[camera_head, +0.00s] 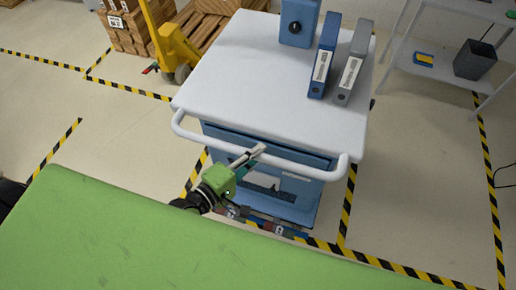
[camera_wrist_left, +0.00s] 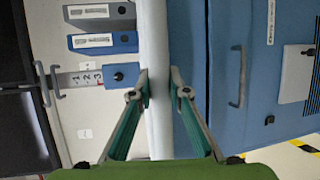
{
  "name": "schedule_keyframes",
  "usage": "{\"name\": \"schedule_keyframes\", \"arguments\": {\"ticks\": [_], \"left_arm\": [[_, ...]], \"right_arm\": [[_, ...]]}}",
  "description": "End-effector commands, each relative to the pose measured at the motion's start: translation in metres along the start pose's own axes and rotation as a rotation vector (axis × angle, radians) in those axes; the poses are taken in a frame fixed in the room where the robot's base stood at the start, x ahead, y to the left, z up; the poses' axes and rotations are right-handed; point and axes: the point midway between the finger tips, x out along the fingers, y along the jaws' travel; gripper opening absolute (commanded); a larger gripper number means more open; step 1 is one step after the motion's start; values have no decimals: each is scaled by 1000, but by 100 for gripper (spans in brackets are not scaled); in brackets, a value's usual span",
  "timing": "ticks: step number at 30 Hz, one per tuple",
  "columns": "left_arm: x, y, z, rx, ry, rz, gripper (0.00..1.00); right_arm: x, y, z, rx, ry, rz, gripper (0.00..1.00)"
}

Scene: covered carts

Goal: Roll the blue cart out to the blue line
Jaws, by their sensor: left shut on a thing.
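The blue cart (camera_head: 298,208) stands in front of me with a white top and a white handle bar (camera_head: 312,161) along its near side. My left gripper (camera_head: 257,150) is at the middle of this bar, shut on it. In the left wrist view the bar (camera_wrist_left: 156,120) runs between the two fingers (camera_wrist_left: 160,85), with the cart's blue front (camera_wrist_left: 220,60) beside it. The right gripper is not in view. I cannot make out a blue line on the floor.
Binders, blue (camera_head: 323,60) and grey (camera_head: 354,65), and a blue box (camera_head: 298,24) stand on the cart top. A yellow pallet truck (camera_head: 168,38) and cardboard boxes (camera_head: 125,30) are back left. A shelf (camera_head: 408,52) is at right. Floor right of the cart is clear.

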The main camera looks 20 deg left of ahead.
Motion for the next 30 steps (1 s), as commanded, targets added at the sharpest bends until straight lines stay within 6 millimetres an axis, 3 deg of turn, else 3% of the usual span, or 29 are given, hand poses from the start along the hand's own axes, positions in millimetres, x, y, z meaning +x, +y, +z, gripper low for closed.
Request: {"name": "schedule_keyframes", "arguments": {"ticks": [2,3,5,17,22,30], "left_arm": [[0,-3,2,-2,-3,-7,0],[0,-3,1,-2,-3,-7,22],[0,-2,1,-1,-3,-6,34],[-4,-1,0,0,0,-3,34],[-26,-2,0,2,-1,-6,34],[-80,-3,0,0,-3,-9,34]], "right_arm": [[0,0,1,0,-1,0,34],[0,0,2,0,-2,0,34],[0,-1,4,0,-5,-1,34],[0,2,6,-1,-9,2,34],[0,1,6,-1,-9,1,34],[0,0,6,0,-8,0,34]]}}
